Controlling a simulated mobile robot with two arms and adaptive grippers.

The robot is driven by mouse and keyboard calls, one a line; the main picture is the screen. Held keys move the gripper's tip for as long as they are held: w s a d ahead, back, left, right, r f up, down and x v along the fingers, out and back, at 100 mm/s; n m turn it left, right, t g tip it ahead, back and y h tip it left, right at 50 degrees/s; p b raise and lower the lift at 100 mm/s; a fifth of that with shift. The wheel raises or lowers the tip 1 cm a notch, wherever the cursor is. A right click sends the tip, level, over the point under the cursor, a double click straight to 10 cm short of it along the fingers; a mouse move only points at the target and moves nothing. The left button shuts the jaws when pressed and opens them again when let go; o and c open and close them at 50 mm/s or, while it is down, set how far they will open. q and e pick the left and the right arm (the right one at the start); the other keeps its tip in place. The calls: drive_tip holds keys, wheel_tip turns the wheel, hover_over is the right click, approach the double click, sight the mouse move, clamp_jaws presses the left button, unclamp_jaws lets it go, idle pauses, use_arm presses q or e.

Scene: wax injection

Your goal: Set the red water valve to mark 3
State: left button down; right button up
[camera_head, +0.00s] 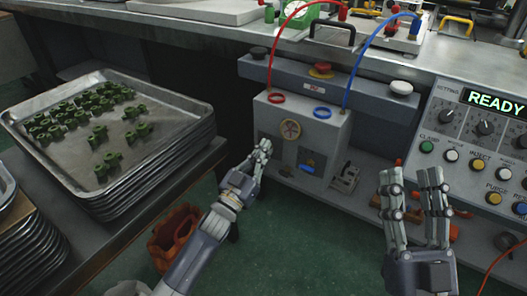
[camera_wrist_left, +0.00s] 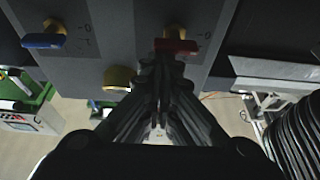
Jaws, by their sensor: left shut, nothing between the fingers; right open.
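The red water valve (camera_wrist_left: 177,46) shows in the left wrist view as a red handle on a brass stem on a grey panel, with small marks beside it that I cannot read fully. My left gripper (camera_wrist_left: 165,66) is shut and empty, its fingertips just by the red handle and overlapping its lower edge; I cannot tell if they touch. In the head view the left gripper (camera_head: 262,148) is at the left of the box front (camera_head: 325,133), and the red handle is not discernible there. My right gripper (camera_head: 414,178) is open and empty, to the right.
A blue valve handle (camera_wrist_left: 43,40) sits on the same panel. A red hose (camera_head: 271,60) and a blue hose (camera_head: 352,68) run above the box. A control panel (camera_head: 455,140) stands right. Trays of green parts (camera_head: 150,180) are at left.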

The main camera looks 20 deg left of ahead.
drive_tip(key=shift+w, duration=0.1)
